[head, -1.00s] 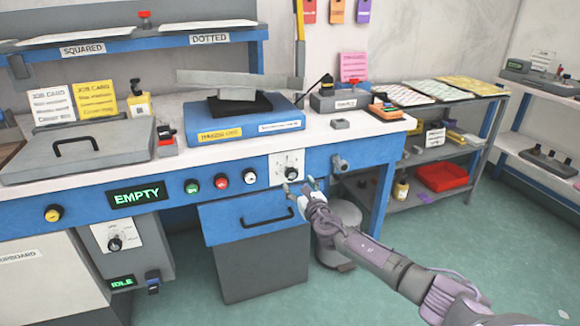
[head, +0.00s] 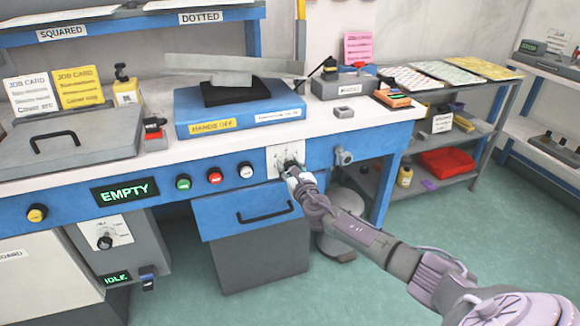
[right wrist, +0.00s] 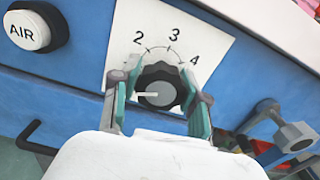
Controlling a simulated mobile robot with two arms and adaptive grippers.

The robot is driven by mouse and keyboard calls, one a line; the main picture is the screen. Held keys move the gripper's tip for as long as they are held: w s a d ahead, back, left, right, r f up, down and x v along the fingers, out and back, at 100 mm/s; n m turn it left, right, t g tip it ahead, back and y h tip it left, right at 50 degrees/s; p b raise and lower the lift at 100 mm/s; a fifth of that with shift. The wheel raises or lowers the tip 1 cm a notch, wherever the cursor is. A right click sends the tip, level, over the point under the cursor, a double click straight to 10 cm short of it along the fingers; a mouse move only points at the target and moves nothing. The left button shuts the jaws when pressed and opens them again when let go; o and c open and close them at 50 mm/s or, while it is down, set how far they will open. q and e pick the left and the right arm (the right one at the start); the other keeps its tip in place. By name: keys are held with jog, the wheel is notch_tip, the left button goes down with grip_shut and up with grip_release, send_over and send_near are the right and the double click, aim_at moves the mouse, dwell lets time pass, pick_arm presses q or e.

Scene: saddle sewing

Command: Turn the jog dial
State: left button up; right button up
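The jog dial (right wrist: 158,88) is a black ribbed knob with a white pointer line on a white plate marked 2, 3 and 4. Its pointer faces left in the right wrist view. The numeral left of 2 is partly hidden by a finger. In the head view the dial (head: 291,163) is mostly hidden behind my right gripper (head: 292,170) on the blue bench front. In the right wrist view my right gripper (right wrist: 160,85) has one teal finger pad on each side of the dial, close against its rim, with no clear gap. My left gripper is not in view.
The AIR button (right wrist: 28,32) sits left of the dial plate, with red (head: 214,177) and green (head: 183,182) buttons further left. A grey clamp-like fitting (head: 343,156) projects on the right. The drawer handle (head: 265,214) is just below.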

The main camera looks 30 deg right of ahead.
jog(key=c, duration=0.5)
